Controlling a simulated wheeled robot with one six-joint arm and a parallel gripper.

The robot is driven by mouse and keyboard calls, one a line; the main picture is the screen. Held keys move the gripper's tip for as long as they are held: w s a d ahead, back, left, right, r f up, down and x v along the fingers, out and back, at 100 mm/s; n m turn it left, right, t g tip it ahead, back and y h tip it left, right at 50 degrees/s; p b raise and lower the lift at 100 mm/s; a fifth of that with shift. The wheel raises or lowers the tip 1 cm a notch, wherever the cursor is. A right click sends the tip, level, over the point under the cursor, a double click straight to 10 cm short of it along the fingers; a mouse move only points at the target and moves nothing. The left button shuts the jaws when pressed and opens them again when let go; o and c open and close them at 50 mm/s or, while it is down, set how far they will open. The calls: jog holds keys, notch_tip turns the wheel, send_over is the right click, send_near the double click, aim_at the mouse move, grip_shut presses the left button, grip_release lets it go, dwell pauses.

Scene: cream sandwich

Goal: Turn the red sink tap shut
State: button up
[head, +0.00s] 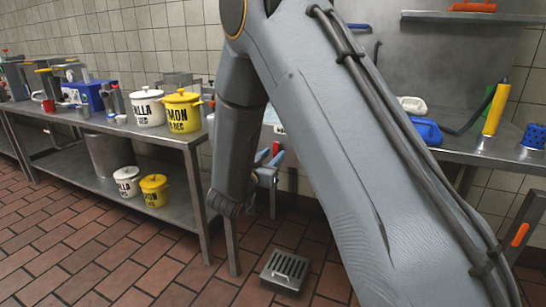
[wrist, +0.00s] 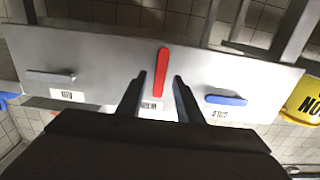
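The red tap handle (wrist: 162,72) stands upright in the wrist picture, in the middle of a pale metal panel (wrist: 110,50). My gripper (wrist: 160,78) is open, with one dark finger on each side of the handle's lower part. I cannot tell whether either finger touches it. A blue handle (wrist: 226,100) lies to the right and a grey-blue handle (wrist: 50,76) to the left, both roughly level in the picture. In the head view a small red part (head: 276,148) shows beside my arm; my arm hides most of the panel and my gripper there.
A steel table (head: 80,133) at left bears a white pot (head: 147,110) and a yellow pot (head: 182,112). A counter at right (head: 490,150) holds a yellow cylinder (head: 495,110). A floor drain (head: 285,270) lies below. The tiled floor at left is clear.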

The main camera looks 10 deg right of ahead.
jog(key=shift+w+d, duration=0.35)
jog(key=shift+w, duration=0.15)
grip_shut()
